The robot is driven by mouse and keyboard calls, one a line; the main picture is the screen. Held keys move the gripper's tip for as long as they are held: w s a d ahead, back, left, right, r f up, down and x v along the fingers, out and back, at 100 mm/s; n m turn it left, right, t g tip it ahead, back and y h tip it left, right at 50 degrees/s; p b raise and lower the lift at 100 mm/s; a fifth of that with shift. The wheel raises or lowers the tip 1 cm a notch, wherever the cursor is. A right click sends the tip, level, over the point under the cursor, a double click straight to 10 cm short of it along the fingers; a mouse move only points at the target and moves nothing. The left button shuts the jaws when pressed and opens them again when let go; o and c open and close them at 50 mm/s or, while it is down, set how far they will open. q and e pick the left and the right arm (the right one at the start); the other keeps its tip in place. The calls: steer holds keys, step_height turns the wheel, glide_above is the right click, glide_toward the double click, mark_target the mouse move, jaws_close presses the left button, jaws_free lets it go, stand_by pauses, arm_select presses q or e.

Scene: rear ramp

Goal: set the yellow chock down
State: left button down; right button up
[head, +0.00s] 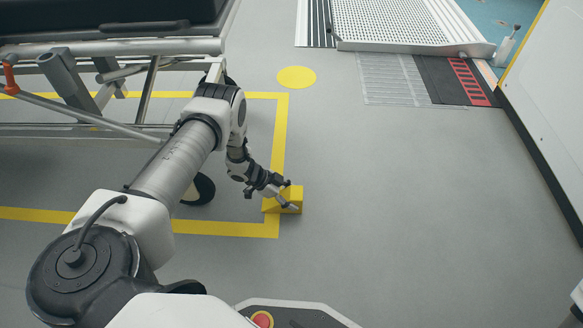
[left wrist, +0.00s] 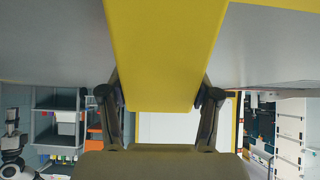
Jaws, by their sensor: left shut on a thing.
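The yellow chock (head: 291,199) is a wedge-shaped block at the right side of the yellow floor outline in the head view. My left gripper (head: 287,193) is shut on it from above and to the left. In the left wrist view the chock (left wrist: 165,50) fills the upper middle, and the fingers of my left gripper (left wrist: 160,103) press on both its sides. The chock looks to be on or very near the floor; I cannot tell whether it touches. My right gripper is not in view.
A stretcher frame (head: 110,47) with wheels stands at the upper left, inside the yellow floor outline (head: 280,130). A yellow disc (head: 296,77) is on the floor. A ramp (head: 390,22) lies at the back. The grey floor to the right is clear, up to a white wall (head: 552,100).

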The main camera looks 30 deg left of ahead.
mark_target(287, 194)
arm_select(q)
steer(key=shift+c, duration=1.2)
jaws_free()
steer(key=shift+r, duration=0.25)
steer(key=p+v, duration=0.4)
steer(key=v, duration=0.2)
steer(key=shift+a+r, duration=0.15)
steer(key=shift+r, duration=0.1)
steer(key=shift+s+a+r+p, duration=0.2)
steer(key=shift+s+p, duration=0.05)
steer(key=shift+p, duration=0.05)
steer(key=shift+a, duration=0.1)
steer(key=shift+f, duration=0.1)
